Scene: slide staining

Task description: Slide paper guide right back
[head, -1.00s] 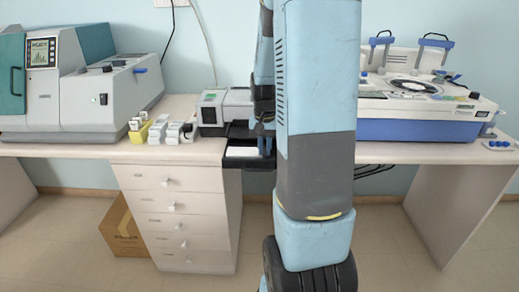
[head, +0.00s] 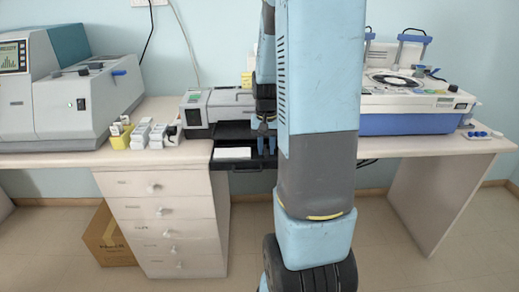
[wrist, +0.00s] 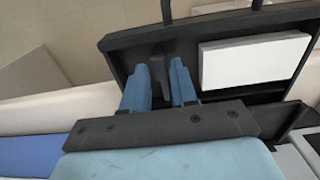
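The black paper tray (head: 245,163) sticks out from the front of the grey printer (head: 205,112). A white paper stack (head: 232,153) lies in its left part; it also shows in the wrist view (wrist: 252,62). My gripper (head: 267,141) points down over the tray, right of the paper. In the wrist view my gripper (wrist: 160,88) has its two blue fingers apart. A dark upright piece, seemingly the paper guide (wrist: 158,66), shows between them, clear of the paper. I cannot tell whether either finger touches it. My arm hides part of the printer.
Small white and yellow boxes (head: 141,136) stand left of the printer. A grey machine (head: 88,103) stands further left. A white and blue stainer (head: 410,112) stands on the right bench. A drawer unit (head: 162,220) is below the bench, beside a cardboard box (head: 108,238).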

